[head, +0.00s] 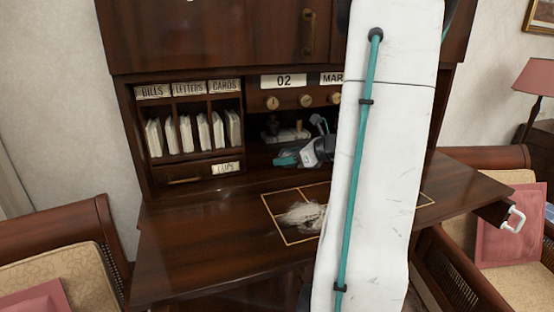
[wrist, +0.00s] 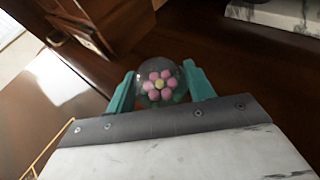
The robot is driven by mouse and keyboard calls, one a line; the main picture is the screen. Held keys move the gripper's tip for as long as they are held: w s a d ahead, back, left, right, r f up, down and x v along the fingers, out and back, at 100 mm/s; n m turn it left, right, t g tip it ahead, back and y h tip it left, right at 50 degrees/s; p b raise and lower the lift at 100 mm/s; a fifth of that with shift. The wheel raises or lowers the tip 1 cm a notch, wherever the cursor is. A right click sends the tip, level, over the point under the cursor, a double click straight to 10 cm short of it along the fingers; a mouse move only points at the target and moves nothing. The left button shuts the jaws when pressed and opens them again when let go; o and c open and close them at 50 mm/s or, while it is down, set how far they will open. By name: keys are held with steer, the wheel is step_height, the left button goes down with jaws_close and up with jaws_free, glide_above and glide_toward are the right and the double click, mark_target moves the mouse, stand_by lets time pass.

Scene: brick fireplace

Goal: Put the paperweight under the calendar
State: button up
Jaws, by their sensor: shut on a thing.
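The paperweight (wrist: 161,85) is a clear glass dome with a pink flower and yellow centre inside. In the wrist view it sits between the teal fingers of my gripper (wrist: 158,88), which is shut on it. In the head view my gripper (head: 284,160) is at the desk's back, low in front of the open niche below the calendar; the paperweight cannot be made out there. The calendar (head: 284,81) shows cards "02" and "MAR" above a row of knobs. My arm hides its right part. I cannot tell whether the paperweight touches the desk.
A pale-based object (head: 288,135) stands in the niche behind my gripper. To the left is a letter rack (head: 192,122) with labelled slots. The dark desktop (head: 200,235) is mostly clear, with a gold-lined panel and a whitish patch. Chairs flank the desk.

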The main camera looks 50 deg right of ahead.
steer(key=shift+w+a, duration=0.1)
steer(key=shift+w, duration=0.25)
steer(key=x, duration=0.3)
steer(key=shift+r, duration=0.1)
steer(key=shift+f, duration=0.2)
steer(key=shift+f, duration=0.2)
steer(key=o, duration=1.2)
steer(key=shift+c, duration=0.2)
steer(key=shift+r, duration=0.1)
